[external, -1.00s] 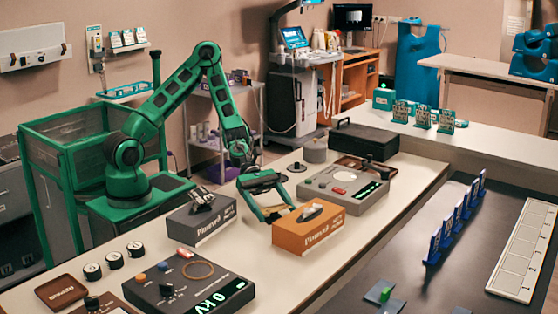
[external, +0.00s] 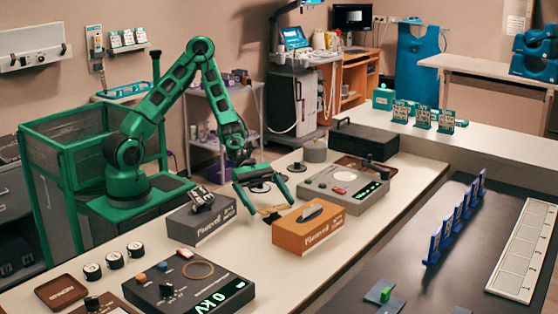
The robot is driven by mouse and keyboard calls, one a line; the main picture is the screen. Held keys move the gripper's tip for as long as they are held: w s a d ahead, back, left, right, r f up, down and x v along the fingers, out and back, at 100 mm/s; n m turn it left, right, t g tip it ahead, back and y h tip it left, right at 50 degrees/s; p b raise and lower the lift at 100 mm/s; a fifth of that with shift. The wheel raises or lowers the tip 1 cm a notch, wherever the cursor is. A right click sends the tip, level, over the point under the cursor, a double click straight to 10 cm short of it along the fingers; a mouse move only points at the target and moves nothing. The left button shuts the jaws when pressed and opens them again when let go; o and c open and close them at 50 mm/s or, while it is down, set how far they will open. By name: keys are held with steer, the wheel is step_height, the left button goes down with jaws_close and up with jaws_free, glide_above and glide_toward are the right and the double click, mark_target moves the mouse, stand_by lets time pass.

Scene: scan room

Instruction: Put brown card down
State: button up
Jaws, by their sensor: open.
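My gripper (external: 269,206) is open, its green fingers spread and pointing down, between the grey box and the orange box. A small flat tan-brown piece (external: 271,211), which looks like the brown card, shows at the fingertips, low over the white table (external: 222,262). The picture is too small to tell whether it lies flat on the table or touches a finger. Part of it is hidden by the fingers.
The orange box (external: 308,228) stands close to the right of my gripper, and the grey box (external: 200,220) to its left. A grey console (external: 343,187) is behind, and a dial console (external: 188,282) is in front. Some bare table lies between the boxes.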

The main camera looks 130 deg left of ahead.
steer(key=v, duration=0.7)
steer(key=shift+s+a+r, duration=0.1)
steer(key=shift+s+a, duration=0.05)
steer(key=shift+s, duration=0.1)
steer(key=shift+s+a+r, duration=0.1)
steer(key=shift+s, duration=0.2)
steer(key=shift+c, duration=0.6)
steer(key=shift+s+r, duration=0.1)
steer(key=shift+s, duration=0.05)
steer(key=c, duration=1)
